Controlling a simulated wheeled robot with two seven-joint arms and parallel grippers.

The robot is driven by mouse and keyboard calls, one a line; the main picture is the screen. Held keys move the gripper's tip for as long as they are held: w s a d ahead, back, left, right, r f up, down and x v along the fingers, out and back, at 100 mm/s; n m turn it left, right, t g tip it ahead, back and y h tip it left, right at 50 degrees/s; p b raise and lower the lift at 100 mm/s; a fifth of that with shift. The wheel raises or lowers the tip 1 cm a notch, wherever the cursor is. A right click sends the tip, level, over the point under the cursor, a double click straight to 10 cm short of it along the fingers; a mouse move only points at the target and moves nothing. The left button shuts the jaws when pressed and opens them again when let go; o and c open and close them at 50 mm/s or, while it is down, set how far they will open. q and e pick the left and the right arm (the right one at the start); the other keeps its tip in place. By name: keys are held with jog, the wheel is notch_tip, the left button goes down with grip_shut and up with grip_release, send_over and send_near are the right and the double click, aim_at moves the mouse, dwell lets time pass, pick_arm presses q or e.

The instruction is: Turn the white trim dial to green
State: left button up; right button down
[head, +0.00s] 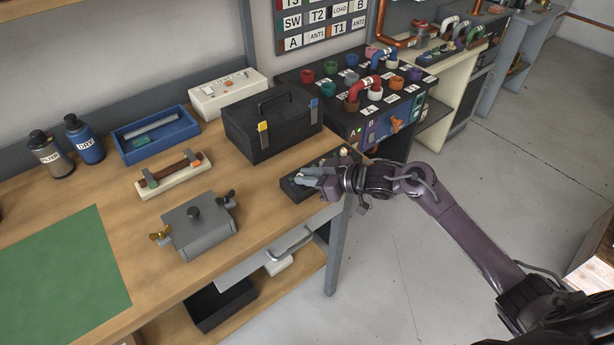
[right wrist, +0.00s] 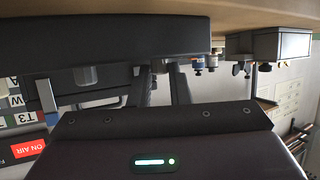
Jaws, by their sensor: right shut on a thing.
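A low dark box (head: 291,190) lies along the right front edge of the wooden bench; it spans the top of the right wrist view (right wrist: 100,48), which is upside down. A small pale knob (head: 343,152) stands at its far end and looks grey in the right wrist view (right wrist: 87,76). My right gripper (head: 309,178) is over the box's middle, its fingers (right wrist: 163,78) reaching its top face. It is shut on a small part there, probably a dial, mostly hidden by the fingers. I cannot tell its colour or setting. My left gripper is out of view.
A black case (head: 270,127) with a handle stands just behind the box. A grey clamp box (head: 198,228) and a cream block with a brown bar (head: 174,176) lie to the left. A socket rack (head: 350,115) stands behind.

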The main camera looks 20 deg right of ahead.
jog(key=shift+w+d+n+g+y+b, duration=0.15)
jog(key=shift+n+g+y+b, duration=0.2)
jog(key=shift+n+y, duration=0.2)
jog(key=shift+n, duration=0.25)
jog(key=c, duration=1.3)
grip_release()
jog(key=shift+c, duration=0.2)
jog(key=b+v, duration=0.1)
jog(key=v, duration=0.6)
jog(key=shift+d+r+b, duration=0.2)
jog(key=shift+d+b, duration=0.1)
